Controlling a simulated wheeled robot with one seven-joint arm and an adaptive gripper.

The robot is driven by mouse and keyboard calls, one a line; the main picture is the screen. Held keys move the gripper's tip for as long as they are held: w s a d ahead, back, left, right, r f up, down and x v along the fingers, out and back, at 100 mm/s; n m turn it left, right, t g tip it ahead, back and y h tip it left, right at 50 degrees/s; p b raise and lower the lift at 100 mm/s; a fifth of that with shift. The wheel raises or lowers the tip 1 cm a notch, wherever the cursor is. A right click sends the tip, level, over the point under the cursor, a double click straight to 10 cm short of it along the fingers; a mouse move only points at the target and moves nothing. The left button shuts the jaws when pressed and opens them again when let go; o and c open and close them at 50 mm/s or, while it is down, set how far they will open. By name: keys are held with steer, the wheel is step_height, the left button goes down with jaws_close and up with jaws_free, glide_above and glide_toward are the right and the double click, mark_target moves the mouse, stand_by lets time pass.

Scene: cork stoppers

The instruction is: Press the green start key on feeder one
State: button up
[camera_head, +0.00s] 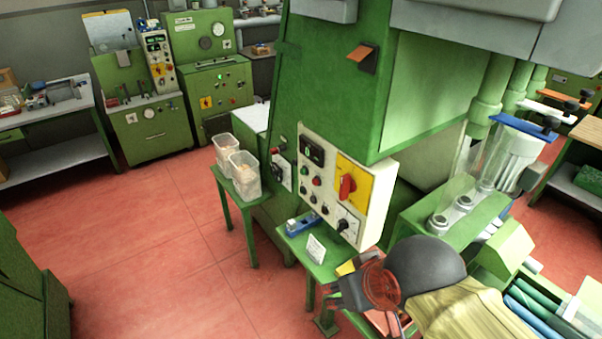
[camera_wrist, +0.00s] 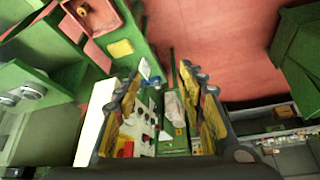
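A cream control panel (camera_head: 329,214) is on the side of the large green machine in the middle of the head view. It carries a red rotary switch (camera_head: 347,186) on a yellow plate, a dial, a dark display and small round buttons. The panel (camera_wrist: 138,124) also shows between my fingers in the wrist view. My gripper (camera_wrist: 166,105) is open and empty, with its yellow-padded fingers apart.
A small green table (camera_head: 303,247) with a blue item and a white card stands under the panel. Two clear bins (camera_head: 244,176) stand on a green stand to its left. More green machines (camera_head: 146,122) stand at the back. Red floor (camera_head: 150,240) is clear at left.

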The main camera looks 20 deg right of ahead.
steer(key=shift+c, duration=0.8)
